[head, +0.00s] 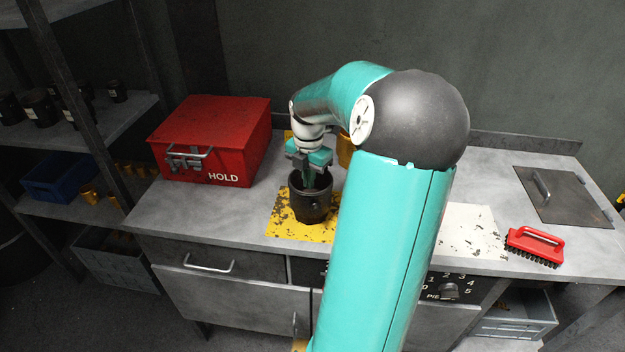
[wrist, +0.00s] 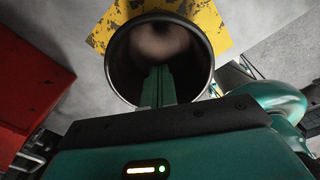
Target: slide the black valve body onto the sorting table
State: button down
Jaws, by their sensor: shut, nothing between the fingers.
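The black valve body (head: 309,207), an open-topped cylinder, stands upright on a worn yellow patch (head: 285,228) of the grey table (head: 190,215). My gripper (head: 317,182) points down at its open top, with the fingers shut and nothing between them. In the wrist view the closed fingers (wrist: 158,85) reach over the near rim into the mouth of the valve body (wrist: 118,75). I cannot tell whether they touch its inner wall. My arm hides part of the table to the right of the valve body.
A red HOLD box (head: 210,140) stands to the left. Brass-coloured parts (head: 345,150) show behind my gripper. A worn white patch (head: 470,230), a red brush (head: 534,246) and a hatch with a handle (head: 563,195) lie to the right. Shelves (head: 125,110) stand at far left.

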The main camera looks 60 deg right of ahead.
jog(key=shift+d, duration=0.2)
notch_tip(320, 180, up, 10)
jog(key=shift+s, duration=0.1)
jog(key=w+a+r+m+h, duration=0.1)
jog(key=a+m, duration=0.2)
jog(key=a, duration=0.4)
jog(key=w+a+r+m+t+h, duration=0.1)
jog(key=a+m, duration=0.1)
jog(key=a, duration=0.6)
jog(key=w+a+r+m+h, duration=0.1)
jog(key=a+m, duration=0.2)
jog(key=a, duration=0.4)
jog(key=s+a+m+t+y, duration=0.1)
jog(key=s+a+m, duration=0.2)
jog(key=a, duration=0.2)
jog(key=s+a+f+m+t+y, duration=0.1)
jog(key=s+a+m+t, duration=0.1)
jog(key=a, duration=0.4)
jog(key=s+a+m+t+y, duration=0.1)
jog(key=s+a+m, duration=0.2)
jog(key=a, duration=0.3)
jog(key=shift+s+f+m+t, duration=0.2)
jog(key=shift+s+m+t, duration=0.15)
jog(key=shift+m, duration=0.55)
